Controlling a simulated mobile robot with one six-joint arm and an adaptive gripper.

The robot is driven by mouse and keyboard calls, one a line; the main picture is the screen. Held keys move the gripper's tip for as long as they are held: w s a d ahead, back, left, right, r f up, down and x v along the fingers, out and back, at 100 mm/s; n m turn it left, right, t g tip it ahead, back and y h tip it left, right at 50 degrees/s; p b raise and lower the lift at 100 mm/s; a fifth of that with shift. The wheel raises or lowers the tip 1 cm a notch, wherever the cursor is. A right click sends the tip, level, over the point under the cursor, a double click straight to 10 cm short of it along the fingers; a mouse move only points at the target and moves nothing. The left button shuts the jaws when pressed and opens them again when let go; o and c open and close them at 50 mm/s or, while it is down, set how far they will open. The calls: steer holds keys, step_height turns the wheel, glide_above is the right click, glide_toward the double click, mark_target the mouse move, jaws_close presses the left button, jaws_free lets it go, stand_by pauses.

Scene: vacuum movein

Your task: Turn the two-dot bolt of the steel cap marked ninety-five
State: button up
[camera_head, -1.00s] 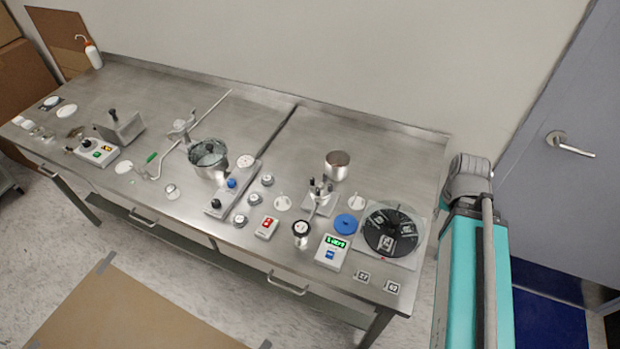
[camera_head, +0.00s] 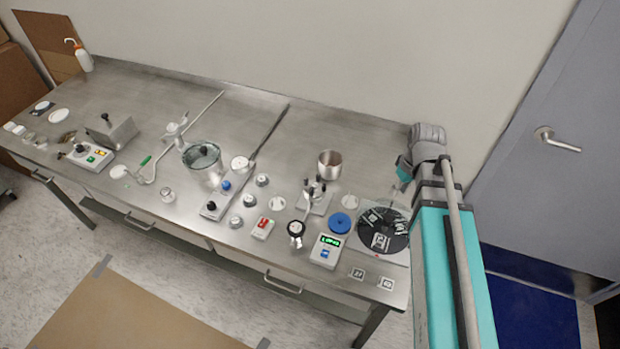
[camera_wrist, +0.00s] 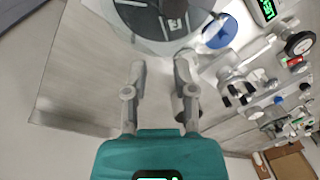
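I cannot read a ninety-five on any part, so I cannot tell which is the named cap or see its dots. A small steel fixture with several upright dark-tipped posts (camera_head: 315,190) stands on a plate right of the bench's middle; it also shows in the wrist view (camera_wrist: 236,88). A black round disc with white labels (camera_head: 383,231) lies to its right, at the top of the wrist view (camera_wrist: 166,17). My gripper (camera_head: 403,175) hangs near the bench's right end. In the wrist view its two fingers (camera_wrist: 160,65) are apart and empty.
A steel cup (camera_head: 330,163) stands behind the fixture. A blue round lid (camera_head: 340,223), a green-display box (camera_head: 326,250) and a black-topped jar (camera_head: 295,230) stand close by. Two marker tags (camera_head: 372,278) lie at the front edge. The bench's back right is bare.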

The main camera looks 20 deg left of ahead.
steer(key=w+a+r+n+g+y+p, duration=0.1)
steer(key=w+a+r+n+p, duration=0.2)
steer(key=a+n, duration=0.8)
steer(key=n+g+y+p, duration=0.1)
steer(key=n, duration=0.6)
glide_toward(306, 179)
steer(key=v, duration=0.4)
steer(key=shift+w+d+f, duration=0.1)
steer(key=shift+w+f, duration=0.05)
steer(key=shift+f, duration=0.15)
steer(key=shift+f, duration=0.2)
steer(key=b+x, duration=0.8)
steer(key=x, duration=0.1)
steer(key=b+x, duration=0.4)
steer(key=shift+s+a+b, duration=0.25)
steer(key=shift+s+b, duration=0.05)
steer(key=shift+b, duration=0.1)
